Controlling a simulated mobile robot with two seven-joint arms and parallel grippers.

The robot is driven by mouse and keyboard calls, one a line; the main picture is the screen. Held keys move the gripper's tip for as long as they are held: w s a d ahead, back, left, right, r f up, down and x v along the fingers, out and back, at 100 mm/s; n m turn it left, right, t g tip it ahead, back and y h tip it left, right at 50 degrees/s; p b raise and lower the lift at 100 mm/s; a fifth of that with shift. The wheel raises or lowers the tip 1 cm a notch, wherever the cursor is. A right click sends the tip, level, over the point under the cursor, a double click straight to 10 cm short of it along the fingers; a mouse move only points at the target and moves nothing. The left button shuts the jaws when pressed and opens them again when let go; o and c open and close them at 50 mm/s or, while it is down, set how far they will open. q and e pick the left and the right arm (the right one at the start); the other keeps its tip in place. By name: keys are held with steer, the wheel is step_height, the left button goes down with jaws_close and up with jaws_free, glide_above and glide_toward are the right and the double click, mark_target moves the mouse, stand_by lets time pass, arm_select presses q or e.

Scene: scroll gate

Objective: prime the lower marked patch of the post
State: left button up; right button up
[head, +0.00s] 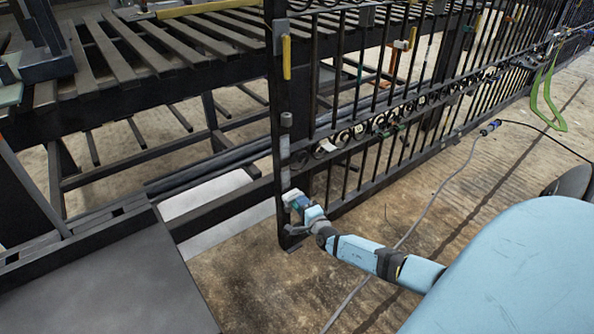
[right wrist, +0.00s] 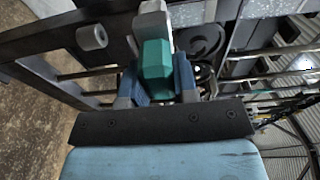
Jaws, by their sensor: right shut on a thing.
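The dark gate post (head: 278,85) stands upright left of the middle in the head view. Pale grey marks run down its lower half, with one pale patch (head: 285,178) just above my gripper. My right gripper (head: 300,204) is at the post's lower part. It is shut on a teal block-like tool with a pale grey end (right wrist: 153,62), seen between the blue fingers in the right wrist view. The tool's end is close to the post; I cannot tell whether it touches. The gripper and tool hide part of the post there. My left gripper is not in view.
The scrolled gate (head: 400,112) extends right from the post. A slatted dark rack (head: 150,50) stands behind on the left, and a dark flat panel (head: 100,280) fills the lower left. A grey cable (head: 435,190) crosses the floor. A green strap (head: 548,100) hangs far right.

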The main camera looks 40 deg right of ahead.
steer(key=shift+s, duration=0.55)
steer(key=p+v, duration=0.1)
steer(key=v, duration=0.2)
steer(key=shift+d+p, duration=0.15)
steer(key=shift+p, duration=0.15)
